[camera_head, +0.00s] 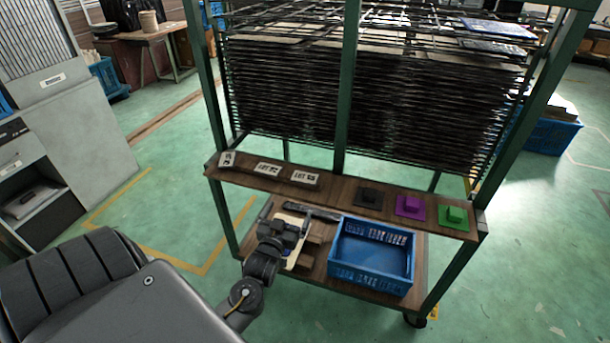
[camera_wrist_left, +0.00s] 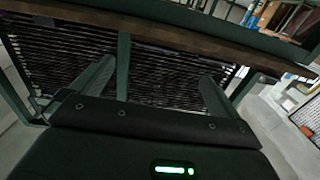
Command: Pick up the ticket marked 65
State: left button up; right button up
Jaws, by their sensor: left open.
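Three small white tickets with dark print lie on the wooden shelf: a left one (camera_head: 227,159), a middle one (camera_head: 268,168) and a right one (camera_head: 304,177). Their print is too small to read surely, so I cannot tell which is marked 65. My left gripper (camera_head: 290,226) is below and in front of the shelf's left half, apart from the tickets. In the left wrist view its two fingers (camera_wrist_left: 157,78) are spread with nothing between them. No ticket shows in that view. My right gripper is not in view.
The shelf (camera_head: 336,192) also holds a black block (camera_head: 369,197), a purple block (camera_head: 411,207) and a green block (camera_head: 454,216). A blue crate (camera_head: 372,280) stands on the lower board. A green-framed rack (camera_head: 345,100) of dark trays rises behind the shelf.

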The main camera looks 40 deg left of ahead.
pick_arm(q)
send_near(302, 183)
jog(key=x, duration=0.3)
jog(key=shift+s+f+p, duration=0.1)
jog(key=shift+f+p, duration=0.1)
jog(key=shift+p, duration=0.3)
jog(key=p+x, duration=0.1)
jog(key=x, duration=0.4)
jog(key=shift+d, duration=0.1)
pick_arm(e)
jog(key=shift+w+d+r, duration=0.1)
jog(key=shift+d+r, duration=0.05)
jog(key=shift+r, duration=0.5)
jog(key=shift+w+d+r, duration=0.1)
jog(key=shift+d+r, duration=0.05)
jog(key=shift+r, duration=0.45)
pick_arm(q)
jog(key=shift+c, duration=0.3)
jog(key=c, duration=0.8)
jog(key=shift+c, duration=0.2)
jog(key=shift+r, duration=0.15)
